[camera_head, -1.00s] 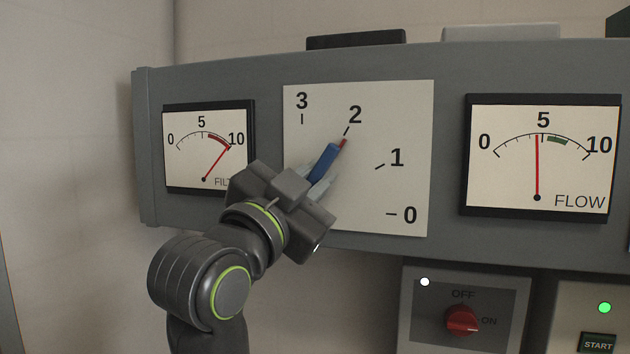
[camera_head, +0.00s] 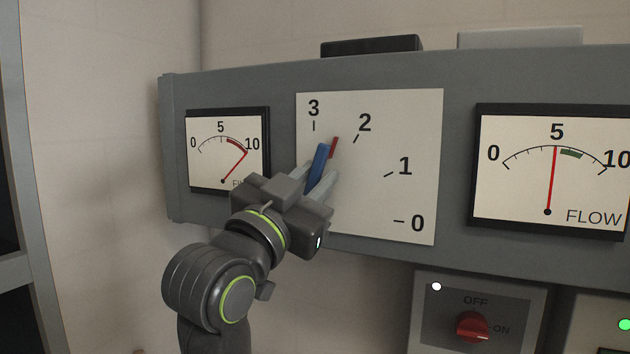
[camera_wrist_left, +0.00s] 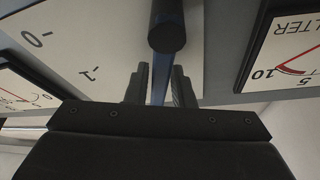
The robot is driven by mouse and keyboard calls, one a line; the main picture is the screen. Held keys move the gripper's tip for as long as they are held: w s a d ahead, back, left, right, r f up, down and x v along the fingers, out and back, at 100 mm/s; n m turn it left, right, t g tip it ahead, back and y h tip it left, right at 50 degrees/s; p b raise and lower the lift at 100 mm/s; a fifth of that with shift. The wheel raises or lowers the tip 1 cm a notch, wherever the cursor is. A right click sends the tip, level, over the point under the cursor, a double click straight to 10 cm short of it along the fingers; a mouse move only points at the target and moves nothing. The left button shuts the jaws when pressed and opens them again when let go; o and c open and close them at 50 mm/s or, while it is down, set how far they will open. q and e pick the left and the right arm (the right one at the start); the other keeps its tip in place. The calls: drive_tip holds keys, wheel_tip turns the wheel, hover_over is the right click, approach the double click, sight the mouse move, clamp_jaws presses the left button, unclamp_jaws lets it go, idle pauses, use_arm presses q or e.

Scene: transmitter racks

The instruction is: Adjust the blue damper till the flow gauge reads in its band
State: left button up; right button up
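The blue damper is a blue lever (camera_head: 318,165) with a red pointer tip (camera_head: 334,147), on a white dial plate (camera_head: 390,130) marked 0 to 3. The pointer stands between 2 and 3. My left gripper (camera_head: 317,180) has its fingers on either side of the lever and appears shut on it. The left wrist view shows the blue lever (camera_wrist_left: 159,88) between the fingers (camera_wrist_left: 160,85). The flow gauge (camera_head: 551,175) has its red needle at about 5, just left of the green band. My right gripper is not in view.
A filter gauge (camera_head: 225,150) left of the dial has its needle near 10, at the end of its red band. Below right are a red OFF/ON knob (camera_head: 472,327), a white lamp (camera_head: 436,286) and a green lamp (camera_head: 624,324). A grey frame stands at the far left.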

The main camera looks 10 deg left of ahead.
use_arm(q)
drive_tip(key=shift+o, duration=1.2)
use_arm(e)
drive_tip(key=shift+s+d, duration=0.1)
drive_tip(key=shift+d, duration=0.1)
use_arm(q)
drive_tip(key=shift+f, duration=0.1)
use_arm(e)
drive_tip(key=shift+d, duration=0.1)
